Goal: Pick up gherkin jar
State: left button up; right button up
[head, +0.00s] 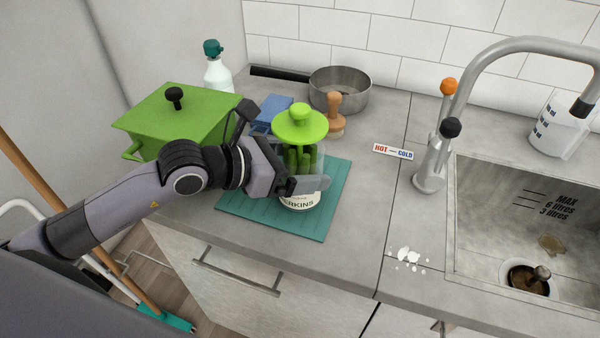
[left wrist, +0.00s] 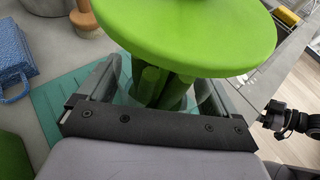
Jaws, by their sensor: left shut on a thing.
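The gherkin jar (head: 303,163) is clear, with green gherkins inside, a white label near its base and a bright green lid with a knob. It stands upright at the teal ribbed mat (head: 243,206); I cannot tell whether its base touches the mat. My left gripper (head: 303,185) comes from the left and is shut on the jar's body below the lid. In the left wrist view the lid (left wrist: 180,30) hides much of the jar, with gherkins (left wrist: 160,85) visible between the fingers. A dark part at the right of that view may be my right arm; its jaws are unclear.
A green lidded pot (head: 170,115) stands left, close to my left arm. A blue box (head: 270,112), a wooden-handled stamp (head: 335,115), a pan (head: 341,90) and a spray bottle (head: 217,75) stand behind. White fragments (head: 407,256) lie before the sink (head: 480,235).

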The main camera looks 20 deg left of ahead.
pick_arm(q)
jog(key=shift+r, duration=0.4)
jog(key=shift+r, duration=9.65)
jog(key=shift+r, duration=0.1)
jog(key=shift+s, duration=0.1)
